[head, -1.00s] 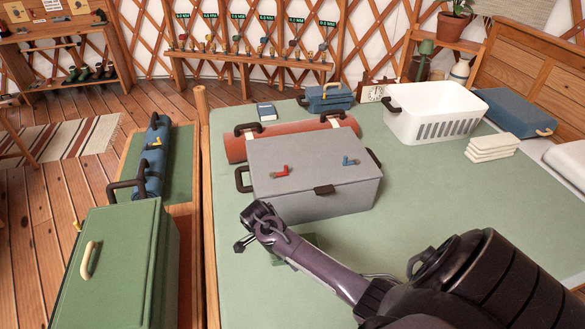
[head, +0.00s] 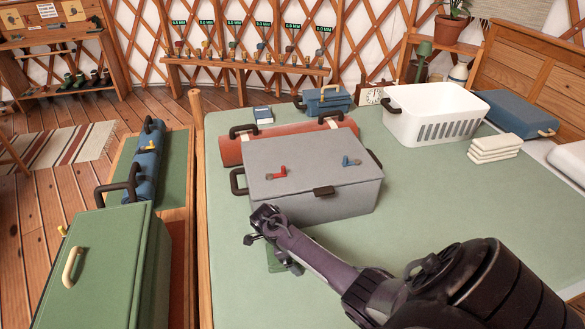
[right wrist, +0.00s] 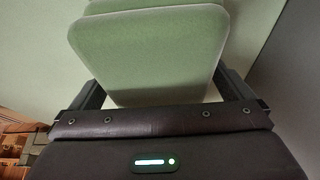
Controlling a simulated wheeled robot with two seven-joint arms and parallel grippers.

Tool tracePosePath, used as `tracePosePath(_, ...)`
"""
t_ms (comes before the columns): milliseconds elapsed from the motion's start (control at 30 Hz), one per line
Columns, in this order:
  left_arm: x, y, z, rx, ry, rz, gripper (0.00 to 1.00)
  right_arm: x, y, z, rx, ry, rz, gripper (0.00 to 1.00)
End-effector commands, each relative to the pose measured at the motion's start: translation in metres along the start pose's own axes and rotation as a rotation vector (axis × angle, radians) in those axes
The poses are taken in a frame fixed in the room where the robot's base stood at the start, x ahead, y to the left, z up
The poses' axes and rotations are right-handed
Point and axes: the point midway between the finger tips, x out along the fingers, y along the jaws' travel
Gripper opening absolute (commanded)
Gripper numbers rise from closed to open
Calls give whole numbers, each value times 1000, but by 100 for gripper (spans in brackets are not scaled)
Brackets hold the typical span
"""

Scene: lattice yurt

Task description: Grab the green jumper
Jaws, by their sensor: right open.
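The green jumper (right wrist: 150,50) looks like a folded, rounded pale green bundle in the right wrist view. My right gripper (right wrist: 163,88) is open, with one finger on each side of the bundle's near part. The fingertips are partly hidden by it, and I cannot tell whether they touch it. In the head view a small green patch of the jumper (head: 275,261) shows on the table, mostly covered by my right arm, just in front of the grey case. My left gripper is in neither view.
The grey case (head: 310,195) stands close behind, with a red and a blue handle piece on its lid. A white basket (head: 434,130), white folded cloths (head: 495,148) and a blue case (head: 515,112) are farther back. The green table (head: 480,205) is clear at right.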

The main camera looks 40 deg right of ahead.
Motion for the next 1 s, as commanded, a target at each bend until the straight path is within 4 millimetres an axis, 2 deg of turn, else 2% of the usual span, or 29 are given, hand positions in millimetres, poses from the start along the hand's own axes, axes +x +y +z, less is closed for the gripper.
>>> tracePosePath(200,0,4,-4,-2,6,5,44,0,0,0,0,0,-1,99)
tracePosePath(600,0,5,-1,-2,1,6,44,0,0,0,0,0,-1,48)
tracePosePath(867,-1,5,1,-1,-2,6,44,-4,0,-2,0,0,-2,48)
tracePosePath(1000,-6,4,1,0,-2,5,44,-22,-1,-10,2,-1,-4,48)
